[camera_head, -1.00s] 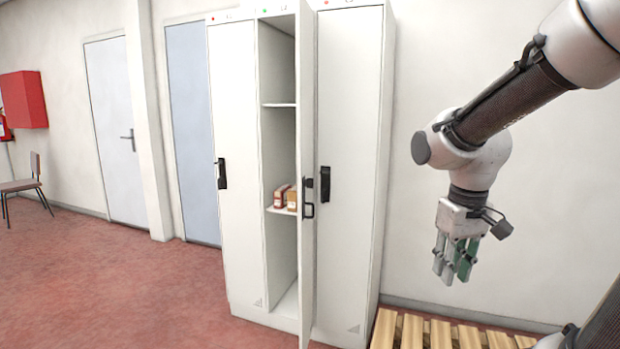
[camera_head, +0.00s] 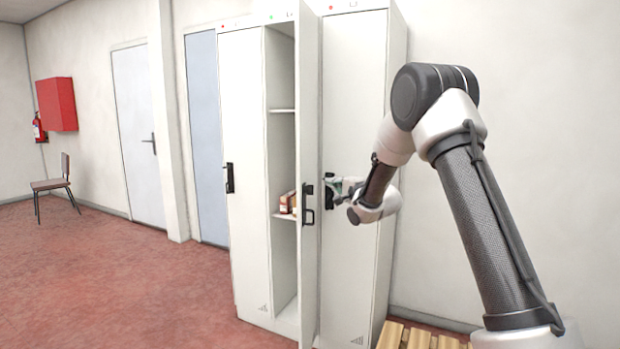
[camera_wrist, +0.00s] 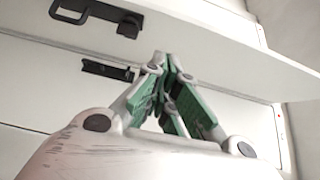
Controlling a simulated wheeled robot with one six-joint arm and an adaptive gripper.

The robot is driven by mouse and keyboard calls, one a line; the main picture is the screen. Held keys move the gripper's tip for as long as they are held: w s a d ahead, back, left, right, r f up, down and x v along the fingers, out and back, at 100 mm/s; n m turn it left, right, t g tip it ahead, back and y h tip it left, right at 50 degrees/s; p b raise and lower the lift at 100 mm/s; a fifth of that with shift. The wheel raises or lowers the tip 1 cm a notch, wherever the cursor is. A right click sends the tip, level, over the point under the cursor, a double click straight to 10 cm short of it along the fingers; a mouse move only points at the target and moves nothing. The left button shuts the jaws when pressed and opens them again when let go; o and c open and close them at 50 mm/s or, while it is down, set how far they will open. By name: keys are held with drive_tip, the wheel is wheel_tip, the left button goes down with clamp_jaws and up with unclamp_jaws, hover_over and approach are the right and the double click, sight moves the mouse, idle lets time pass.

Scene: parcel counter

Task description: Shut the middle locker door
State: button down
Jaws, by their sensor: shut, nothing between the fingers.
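The middle locker door (camera_head: 308,150) stands swung open, seen nearly edge-on in the head view, with a black loop handle (camera_head: 309,215). In the wrist view it is the pale panel (camera_wrist: 200,32) across the top, its handle (camera_wrist: 95,14) at upper left. My gripper (camera_head: 338,188) is to the right of this door, in front of the right locker near its black handle. In the wrist view my gripper (camera_wrist: 168,64) shows green-padded fingers drawn together, with nothing between them. The tips are close to the open door's face; I cannot tell whether they touch it.
The left locker door (camera_head: 243,120) and right locker door (camera_head: 352,100) are shut. The middle locker holds small boxes (camera_head: 288,202) on a shelf. A wooden pallet (camera_head: 420,337) lies at the lower right.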

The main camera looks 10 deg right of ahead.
approach(303, 173)
drive_tip(key=w+d, duration=0.2)
drive_tip(key=w, duration=0.1)
drive_tip(key=shift+w+a, duration=0.4)
drive_tip(key=shift+a, duration=0.45)
drive_tip(key=shift+w+a, duration=0.4)
drive_tip(key=shift+a, duration=0.4)
